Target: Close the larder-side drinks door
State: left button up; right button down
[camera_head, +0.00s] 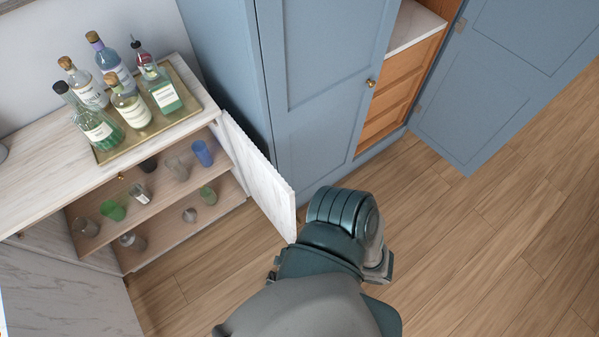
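The larder-side drinks door (260,175) is a pale marbled panel on the right side of the drinks cabinet (60,183). It stands open, swung out from the cabinet beside the tall blue larder, and the shelves inside are exposed. One of my arms comes up from the bottom middle, and its bent teal joint is close to the door's lower free corner in the picture. I cannot tell whether they touch. Neither gripper's fingers can be made out; the end of the visible arm is hidden behind its own links.
Several bottles stand on a gold tray (190,113) on the cabinet top. Several glasses, including a blue one (202,153), stand on the shelves. The blue larder (325,80) rises right of the door. A blue panel (500,100) stands farther right. Wood floor (470,250) is clear there.

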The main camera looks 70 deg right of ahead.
aim_at(273, 195)
jog(key=k+l, duration=0.15)
jog(key=l, duration=0.25)
jog(key=k+l, duration=0.15)
jog(key=l, duration=0.2)
jog(key=k+l, duration=0.1)
jog(key=l, duration=0.3)
jog(key=k+l, duration=0.15)
jog(key=l, duration=0.25)
jog(key=k+l, duration=0.15)
jog(key=l, duration=0.2)
jog(key=k+l, duration=0.15)
jog(key=l, duration=0.25)
